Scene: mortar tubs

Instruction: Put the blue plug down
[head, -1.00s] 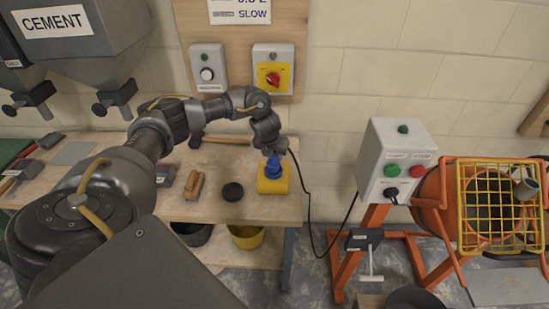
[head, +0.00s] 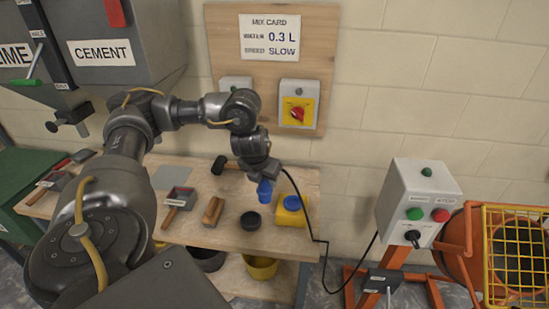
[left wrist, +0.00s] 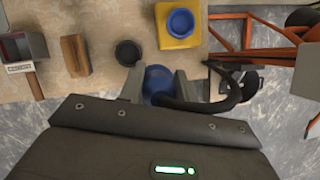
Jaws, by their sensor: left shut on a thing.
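My left gripper (head: 262,178) is shut on the blue plug (head: 265,193) and holds it above the front part of the workbench, left of the yellow block. In the left wrist view, the plug (left wrist: 158,80) sits between the two fingers (left wrist: 158,88). A black cable runs from the plug, curling to the right in that view. The yellow block (head: 284,218) with a blue round socket (head: 292,203) on top stands on the bench, apart from the plug. My right gripper is in neither view.
A black round cup (head: 250,221) stands just left of the yellow block. The control box (head: 417,202) and orange mixer (head: 465,240) are at right.

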